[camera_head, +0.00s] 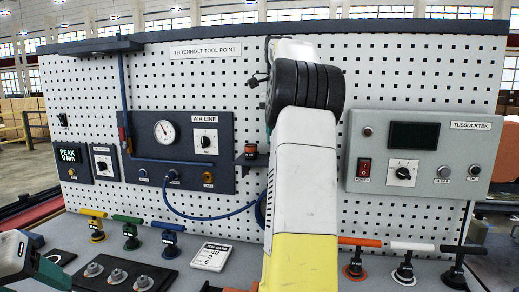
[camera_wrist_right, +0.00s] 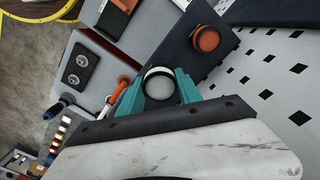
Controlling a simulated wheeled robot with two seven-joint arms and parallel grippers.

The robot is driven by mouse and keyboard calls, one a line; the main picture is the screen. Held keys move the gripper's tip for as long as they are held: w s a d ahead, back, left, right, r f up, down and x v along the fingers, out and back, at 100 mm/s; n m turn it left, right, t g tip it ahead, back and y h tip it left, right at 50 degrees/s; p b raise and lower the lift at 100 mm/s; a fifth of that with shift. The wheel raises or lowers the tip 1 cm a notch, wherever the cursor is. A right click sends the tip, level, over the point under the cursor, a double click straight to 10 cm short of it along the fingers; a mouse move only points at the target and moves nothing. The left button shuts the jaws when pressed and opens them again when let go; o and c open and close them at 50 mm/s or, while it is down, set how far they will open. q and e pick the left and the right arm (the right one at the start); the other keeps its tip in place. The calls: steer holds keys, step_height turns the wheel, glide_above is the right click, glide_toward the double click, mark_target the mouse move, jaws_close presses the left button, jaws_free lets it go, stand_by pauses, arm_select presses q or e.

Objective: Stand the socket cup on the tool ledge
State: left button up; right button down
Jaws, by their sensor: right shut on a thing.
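My right gripper (camera_wrist_right: 159,88) has its teal fingers closed on a round dark-rimmed cup with a pale grey top, the socket cup (camera_wrist_right: 160,87). In the head view this gripper and the cup are hidden behind my right arm. The tool ledge (camera_wrist_right: 184,58) is a dark plate on the pegboard, just beyond the fingers in the right wrist view. It also shows left of my arm in the head view (camera_head: 243,162). Whether the cup touches the ledge I cannot tell. My left gripper (camera_head: 28,258) is at the lower left, partly cut off; its opening is unclear.
An orange-topped round piece (camera_wrist_right: 207,39) stands on the ledge, close to the held cup. The pegboard (camera_head: 225,85) rises behind, with an air line panel (camera_head: 230,150) on the left and a grey control box (camera_head: 420,155) on the right. Handled tools (camera_head: 405,262) stand on the bench.

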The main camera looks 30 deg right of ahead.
steer(key=d, duration=0.3)
steer(key=shift+w+d+f, duration=0.1)
steer(key=shift+d+f, duration=0.05)
steer(key=shift+f, duration=1.75)
steer(key=c, duration=0.8)
jaws_free()
steer(key=shift+f, duration=0.1)
steer(key=shift+r, duration=3.8)
